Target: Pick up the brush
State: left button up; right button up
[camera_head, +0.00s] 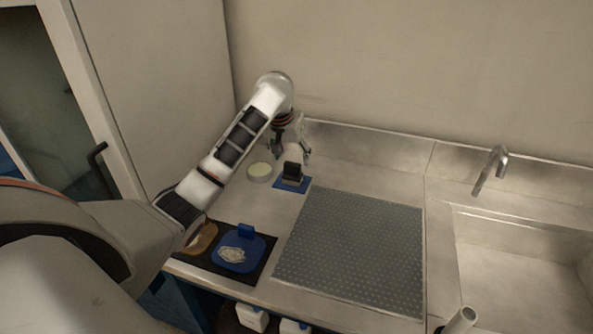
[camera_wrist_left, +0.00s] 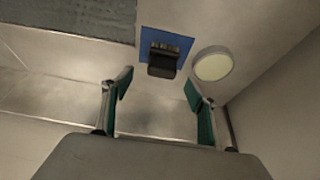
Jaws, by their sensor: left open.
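The brush (camera_head: 292,172), a small black block-shaped thing, sits on a blue mat (camera_head: 280,184) on the steel counter near the back wall. In the left wrist view the brush (camera_wrist_left: 163,62) lies on the blue mat (camera_wrist_left: 184,45), ahead of the fingertips. My left gripper (camera_head: 291,150) is open and empty, just behind the brush in the head view. The left wrist view shows its two green-padded fingers (camera_wrist_left: 158,80) spread apart, with bare counter between them. My right gripper is not in view.
A round pale dish (camera_head: 260,171) stands left of the brush and shows close beside the mat in the wrist view (camera_wrist_left: 212,65). A grey perforated mat (camera_head: 350,250) lies to the right. A blue tray (camera_head: 240,252) is at the front. A sink with a faucet (camera_head: 490,170) is far right.

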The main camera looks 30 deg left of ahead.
aim_at(292, 163)
pick_arm(q)
jog(key=shift+w+a+f, duration=0.1)
jog(key=shift+f, duration=0.4)
jog(key=x, duration=0.5)
jog(key=shift+w+a+r, duration=0.15)
jog(key=shift+w+a, duration=0.05)
jog(key=c, duration=1.2)
